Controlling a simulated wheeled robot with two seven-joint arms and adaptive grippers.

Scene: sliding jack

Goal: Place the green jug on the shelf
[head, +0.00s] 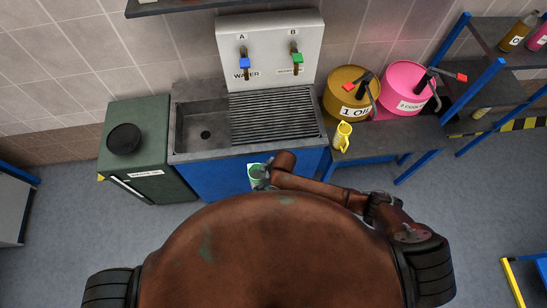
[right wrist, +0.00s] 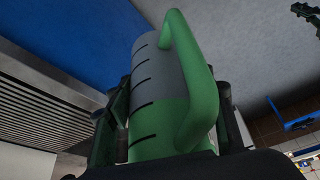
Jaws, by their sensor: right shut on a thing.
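The green jug (head: 254,178) is in front of the sink unit's blue front panel in the head view. It fills the middle of the right wrist view (right wrist: 205,90), with its green handle toward the camera and black level marks on a grey strip. My right gripper (head: 262,172) is shut on the jug, one finger on each side of its body. A blue-framed rack with dark shelves (head: 510,68) stands at the far right. A dark ledge (head: 185,5) shows on the wall at the top. My left gripper is not in view.
The sink (head: 202,130) with its ribbed drainer lies behind the jug, below taps A and B. A green bin (head: 150,150) stands left.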

